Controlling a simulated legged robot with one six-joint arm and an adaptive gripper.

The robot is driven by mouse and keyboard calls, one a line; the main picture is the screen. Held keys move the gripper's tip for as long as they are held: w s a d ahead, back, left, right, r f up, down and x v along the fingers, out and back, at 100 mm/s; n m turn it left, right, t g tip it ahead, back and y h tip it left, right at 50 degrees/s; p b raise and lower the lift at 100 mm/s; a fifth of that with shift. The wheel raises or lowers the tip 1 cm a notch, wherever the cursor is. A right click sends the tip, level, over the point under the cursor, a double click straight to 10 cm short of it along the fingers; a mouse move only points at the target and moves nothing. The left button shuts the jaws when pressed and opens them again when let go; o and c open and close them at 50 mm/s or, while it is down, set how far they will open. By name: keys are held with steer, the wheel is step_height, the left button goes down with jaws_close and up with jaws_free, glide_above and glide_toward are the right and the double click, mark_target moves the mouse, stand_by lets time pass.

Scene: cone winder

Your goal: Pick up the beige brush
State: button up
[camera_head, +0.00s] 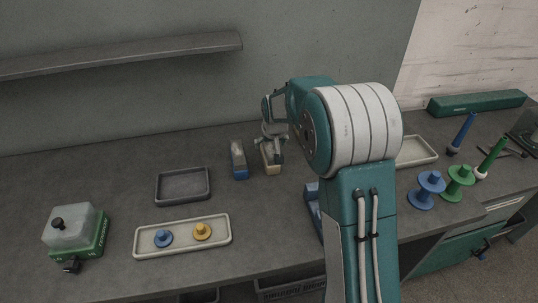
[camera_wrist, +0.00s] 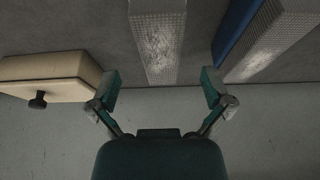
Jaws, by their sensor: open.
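The beige brush (camera_head: 271,165) lies on the grey table near the wall in the head view, to the right of a blue brush (camera_head: 239,172). My gripper (camera_head: 274,150) is over the beige brush and partly covers it. In the wrist view my gripper (camera_wrist: 160,88) is open, with nothing between its fingers. A grey bristle block (camera_wrist: 158,45) lies in line with the gap between the fingers; it appears to be the beige brush's, but no beige body shows there. The blue brush (camera_wrist: 234,28) with its grey bristles is to its right.
A beige box with a dark knob (camera_wrist: 45,78) is left of the fingers. A dark tray (camera_head: 183,201), a pale tray (camera_head: 141,246) with blue and yellow spools, and a green-based device (camera_head: 92,236) stand left. Blue and green spools (camera_head: 431,184) stand right.

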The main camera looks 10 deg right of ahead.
steer(key=shift+x, duration=0.85)
steer(key=x, duration=0.5)
steer(key=shift+f, duration=0.2)
steer(key=shift+a, duration=0.1)
steer(key=shift+c, duration=0.3)
steer(key=shift+s, duration=0.1)
steer(key=c, duration=1)
